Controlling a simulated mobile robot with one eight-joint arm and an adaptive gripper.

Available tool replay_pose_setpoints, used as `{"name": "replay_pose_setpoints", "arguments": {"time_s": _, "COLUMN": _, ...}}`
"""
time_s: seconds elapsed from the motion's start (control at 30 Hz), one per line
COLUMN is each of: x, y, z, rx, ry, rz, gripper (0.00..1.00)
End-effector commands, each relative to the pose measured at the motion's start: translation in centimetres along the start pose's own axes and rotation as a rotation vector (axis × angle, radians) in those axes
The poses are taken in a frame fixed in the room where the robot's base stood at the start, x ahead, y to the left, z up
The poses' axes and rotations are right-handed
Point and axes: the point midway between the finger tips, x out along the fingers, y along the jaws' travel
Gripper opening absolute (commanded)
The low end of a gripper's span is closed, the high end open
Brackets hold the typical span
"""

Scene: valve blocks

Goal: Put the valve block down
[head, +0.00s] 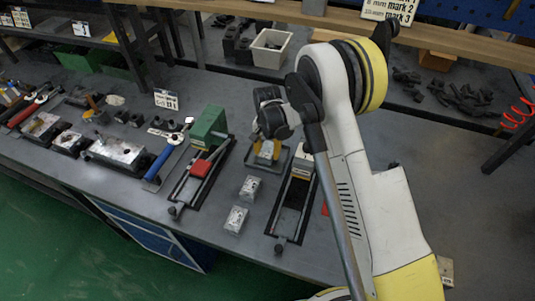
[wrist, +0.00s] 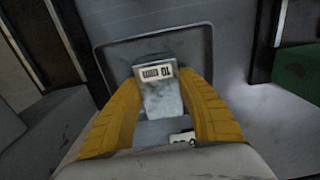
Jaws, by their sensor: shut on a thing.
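My gripper (head: 266,149) points down over the bench, its yellow fingers shut on a grey metal valve block (wrist: 162,98). In the wrist view the block sits between both fingers and has a white label with dark print on its end. A dark grey square tray (head: 252,168) with a raised rim lies under it; its rim also shows in the wrist view (wrist: 108,48). I cannot tell whether the block touches the tray. Two other metal blocks stand on the bench nearer the front, one (head: 251,187) behind the other (head: 236,219).
A green-topped fixture with a red part (head: 201,168) stands left of the tray. A dark rail fixture (head: 291,208) stands to the right, close to my arm. Hand tools and grey blocks (head: 118,152) fill the left bench. A white bin (head: 270,48) stands behind.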

Motion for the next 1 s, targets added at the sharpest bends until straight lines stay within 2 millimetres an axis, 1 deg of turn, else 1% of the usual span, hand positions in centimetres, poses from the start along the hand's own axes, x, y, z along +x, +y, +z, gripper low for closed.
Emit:
{"name": "replay_pose_setpoints", "arguments": {"time_s": 0.03, "x": 0.2, "y": 0.0, "z": 0.0, "rx": 0.000, "ry": 0.000, "rz": 0.000, "gripper": 0.02}}
{"name": "replay_pose_setpoints", "arguments": {"time_s": 0.23, "x": 0.1, "y": 0.0, "z": 0.0, "rx": 0.000, "ry": 0.000, "rz": 0.000, "gripper": 0.02}}
{"name": "replay_pose_setpoints", "arguments": {"time_s": 0.37, "x": 0.6, "y": 0.0, "z": 0.0, "rx": 0.000, "ry": 0.000, "rz": 0.000, "gripper": 0.02}}
{"name": "replay_pose_setpoints", "arguments": {"time_s": 0.4, "x": 0.5, "y": 0.0, "z": 0.0, "rx": 0.000, "ry": 0.000, "rz": 0.000, "gripper": 0.52}}
{"name": "replay_pose_setpoints", "arguments": {"time_s": 0.43, "x": 0.5, "y": 0.0, "z": 0.0, "rx": 0.000, "ry": 0.000, "rz": 0.000, "gripper": 0.61}}
{"name": "replay_pose_setpoints", "arguments": {"time_s": 0.47, "x": 0.4, "y": 0.0, "z": 0.0, "rx": 0.000, "ry": 0.000, "rz": 0.000, "gripper": 0.63}}
{"name": "replay_pose_setpoints", "arguments": {"time_s": 0.7, "x": 0.4, "y": 0.0, "z": 0.0, "rx": 0.000, "ry": 0.000, "rz": 0.000, "gripper": 0.63}}
{"name": "replay_pose_setpoints", "arguments": {"time_s": 0.8, "x": 0.1, "y": 0.0, "z": 0.0, "rx": 0.000, "ry": 0.000, "rz": 0.000, "gripper": 0.63}}
{"name": "replay_pose_setpoints", "arguments": {"time_s": 0.87, "x": -0.4, "y": 0.0, "z": 0.0, "rx": 0.000, "ry": 0.000, "rz": 0.000, "gripper": 0.63}}
{"name": "replay_pose_setpoints", "arguments": {"time_s": 0.97, "x": -2.2, "y": 0.0, "z": 0.0, "rx": 0.000, "ry": 0.000, "rz": 0.000, "gripper": 0.63}}
{"name": "replay_pose_setpoints", "arguments": {"time_s": 1.0, "x": -3.1, "y": 0.0, "z": 0.0, "rx": 0.000, "ry": 0.000, "rz": 0.000, "gripper": 0.63}}
